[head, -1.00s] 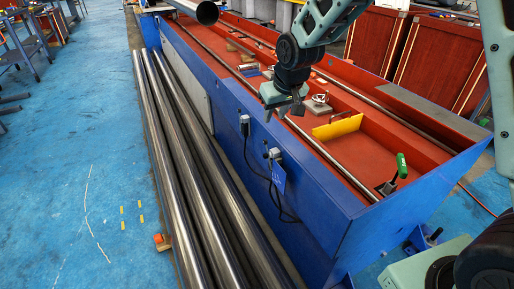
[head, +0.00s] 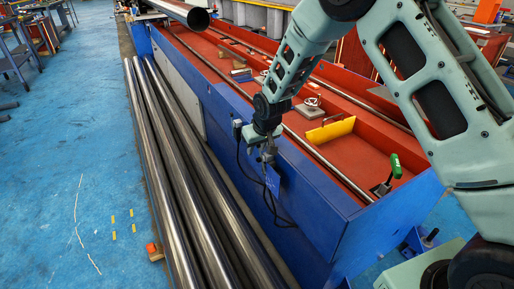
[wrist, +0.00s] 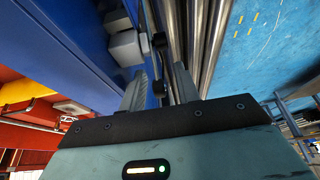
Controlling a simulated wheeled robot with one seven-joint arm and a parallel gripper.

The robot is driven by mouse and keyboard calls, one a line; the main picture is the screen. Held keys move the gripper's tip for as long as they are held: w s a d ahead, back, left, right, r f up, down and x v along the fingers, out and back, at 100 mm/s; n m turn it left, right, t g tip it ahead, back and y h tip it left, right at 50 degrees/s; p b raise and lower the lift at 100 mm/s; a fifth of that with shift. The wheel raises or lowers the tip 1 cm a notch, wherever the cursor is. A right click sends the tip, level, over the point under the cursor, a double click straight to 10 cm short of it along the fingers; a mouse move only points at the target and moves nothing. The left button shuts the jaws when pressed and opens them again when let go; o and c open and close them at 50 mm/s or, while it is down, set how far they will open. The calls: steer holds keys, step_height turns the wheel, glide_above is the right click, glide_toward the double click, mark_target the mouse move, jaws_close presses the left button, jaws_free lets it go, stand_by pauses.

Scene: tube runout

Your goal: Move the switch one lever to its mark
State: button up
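Two small grey switch boxes are on the blue side wall of the machine. One switch box (head: 238,130) shows just left of my gripper (head: 267,154) in the head view. The other is mostly hidden behind my gripper. In the wrist view, grey boxes (wrist: 126,48) stand out from the blue wall, with dark round lever knobs (wrist: 158,40) beside them. My gripper (wrist: 160,72) is open, and a nearer dark knob (wrist: 159,88) shows between its fingers. I cannot tell whether anything touches it. I cannot make out a mark or which switch is switch one.
A blue tag (head: 272,180) and black cables hang on the wall below my gripper. Long steel tubes (head: 178,170) lie on the floor along the machine. The red trough (head: 350,160) holds a yellow plate (head: 330,131) and a green-handled tool (head: 395,166).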

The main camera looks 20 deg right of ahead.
jaws_close()
steer(key=shift+w+f+g+h+p, duration=0.15)
steer(key=shift+f+g+p, duration=0.1)
steer(key=shift+g+p, duration=0.7)
steer(key=shift+w+f+g+h+p, duration=0.2)
steer(key=shift+g+p, duration=0.45)
steer(key=shift+p, duration=0.55)
jaws_free()
